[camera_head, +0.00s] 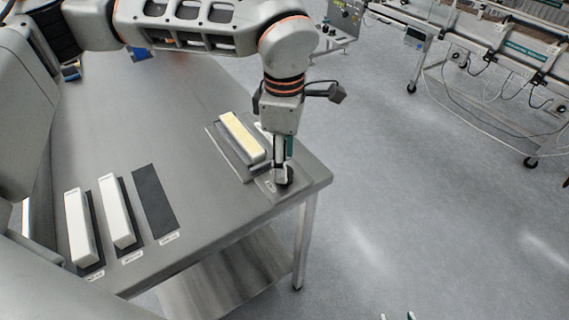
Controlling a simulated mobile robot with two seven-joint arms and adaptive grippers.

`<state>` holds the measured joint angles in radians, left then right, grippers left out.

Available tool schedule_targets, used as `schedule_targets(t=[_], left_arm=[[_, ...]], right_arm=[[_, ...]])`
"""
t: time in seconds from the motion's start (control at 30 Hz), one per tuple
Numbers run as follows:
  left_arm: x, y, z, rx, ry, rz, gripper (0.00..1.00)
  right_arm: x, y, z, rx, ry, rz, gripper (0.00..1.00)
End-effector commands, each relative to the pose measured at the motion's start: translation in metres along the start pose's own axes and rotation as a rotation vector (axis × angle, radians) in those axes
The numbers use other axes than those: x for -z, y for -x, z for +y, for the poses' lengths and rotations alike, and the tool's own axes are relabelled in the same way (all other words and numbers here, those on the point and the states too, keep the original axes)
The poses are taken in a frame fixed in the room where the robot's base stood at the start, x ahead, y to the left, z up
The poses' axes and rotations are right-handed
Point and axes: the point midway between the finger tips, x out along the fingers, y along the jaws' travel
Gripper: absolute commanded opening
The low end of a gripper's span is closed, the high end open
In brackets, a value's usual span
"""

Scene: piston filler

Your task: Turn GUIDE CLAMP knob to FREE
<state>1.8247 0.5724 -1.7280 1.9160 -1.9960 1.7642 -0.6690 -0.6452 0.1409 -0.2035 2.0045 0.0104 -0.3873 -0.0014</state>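The black GUIDE CLAMP knob (287,180) stands on a small plate at the right front corner of the steel table. I cannot tell whether the fingers press on the knob. The knob's pointer and its markings are too small or hidden to read. Two small tips (397,317) at the bottom edge look like my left gripper's fingertips, apart with floor between them; the rest of it is out of view.
A tray with a pale yellow block (242,138) lies just left of the knob. Two white blocks (83,228) (116,212) stand on dark pads at the table's left, beside an empty dark pad (154,202). The steel table's (200,215) middle is clear. A conveyor (500,45) stands far right.

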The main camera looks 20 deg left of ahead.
Motion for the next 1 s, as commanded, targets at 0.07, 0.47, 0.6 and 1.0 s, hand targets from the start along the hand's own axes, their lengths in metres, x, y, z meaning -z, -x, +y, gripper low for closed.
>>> schedule_targets(t=[0.07, 0.47, 0.6, 1.0], left_arm=[[0.000, -0.012, 0.000, 0.002, 0.000, 0.000, 0.43], [0.000, -0.025, 0.000, -0.001, 0.000, 0.000, 0.43], [0.000, -0.025, 0.000, -0.001, 0.000, 0.000, 0.25], [0.000, -0.025, 0.000, -0.001, 0.019, 0.000, 0.05]], right_arm=[[0.000, -0.001, 0.001, -0.002, 0.002, 0.001, 0.40], [0.013, -0.007, 0.009, -0.013, 0.008, 0.024, 0.40], [0.013, -0.007, 0.009, -0.013, 0.008, 0.024, 0.40], [0.007, -0.002, 0.004, -0.007, 0.004, 0.013, 0.40]])
